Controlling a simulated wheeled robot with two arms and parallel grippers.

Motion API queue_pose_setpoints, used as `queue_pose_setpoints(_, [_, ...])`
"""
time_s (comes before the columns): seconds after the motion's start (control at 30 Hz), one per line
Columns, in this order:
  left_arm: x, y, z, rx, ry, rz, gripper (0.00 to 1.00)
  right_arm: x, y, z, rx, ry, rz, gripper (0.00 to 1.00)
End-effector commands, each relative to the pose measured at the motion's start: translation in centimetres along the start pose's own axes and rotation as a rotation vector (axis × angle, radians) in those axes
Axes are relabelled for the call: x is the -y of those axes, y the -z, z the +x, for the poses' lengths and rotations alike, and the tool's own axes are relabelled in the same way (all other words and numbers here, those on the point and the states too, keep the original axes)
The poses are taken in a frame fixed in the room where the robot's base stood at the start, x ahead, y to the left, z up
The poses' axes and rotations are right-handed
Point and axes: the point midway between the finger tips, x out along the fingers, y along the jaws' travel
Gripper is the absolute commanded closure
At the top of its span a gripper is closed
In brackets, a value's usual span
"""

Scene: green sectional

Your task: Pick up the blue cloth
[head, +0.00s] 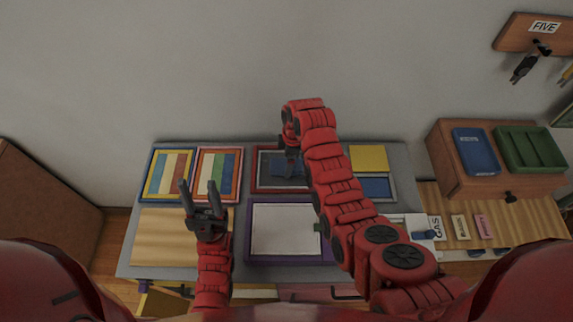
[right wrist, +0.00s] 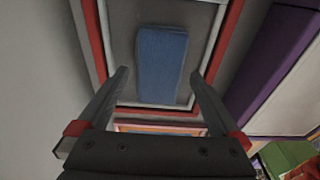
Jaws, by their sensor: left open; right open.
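The blue cloth (right wrist: 162,60) lies as a flat rectangle inside a red-edged tray (right wrist: 232,25) with a grey floor. In the head view the cloth (head: 287,170) is partly covered by my right arm. My right gripper (right wrist: 160,73) is open, its two fingers pointing toward the cloth, one to each side of it in the right wrist view. The fingers look apart from the cloth; their height above it is unclear. In the head view my right gripper (head: 288,150) is small and partly hidden. My left gripper (head: 199,186) is open and empty above the table's left part.
The grey table (head: 245,165) holds striped trays (head: 219,172) at left, a purple-edged white tray (head: 285,229) in front, and a yellow panel (head: 368,158) and blue panel (head: 376,187) at right. A wooden cabinet (head: 490,190) stands further right. The wall (head: 220,70) is close behind.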

Motion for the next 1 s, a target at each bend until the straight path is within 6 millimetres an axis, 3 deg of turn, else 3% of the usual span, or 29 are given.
queue_pose_setpoints(0.27, [0.1,0.2,1.0,0.0,0.0,0.0,0.5,0.0,0.0,2.1,-0.001,0.0,0.002,0.0])
queue_pose_setpoints(0.53, [0.1,0.2,1.0,0.0,0.0,0.0,0.5,0.0,0.0,2.3,-0.001,-0.001,0.002,0.0])
queue_pose_setpoints(0.93, [0.1,0.2,1.0,0.0,0.0,0.0,0.5,-0.1,0.0,2.3,-0.001,-0.002,0.002,0.72])
queue_pose_setpoints(1.0, [0.1,0.2,1.0,0.0,0.0,0.0,0.5,-0.1,0.0,2.3,-0.001,-0.002,0.002,0.73])
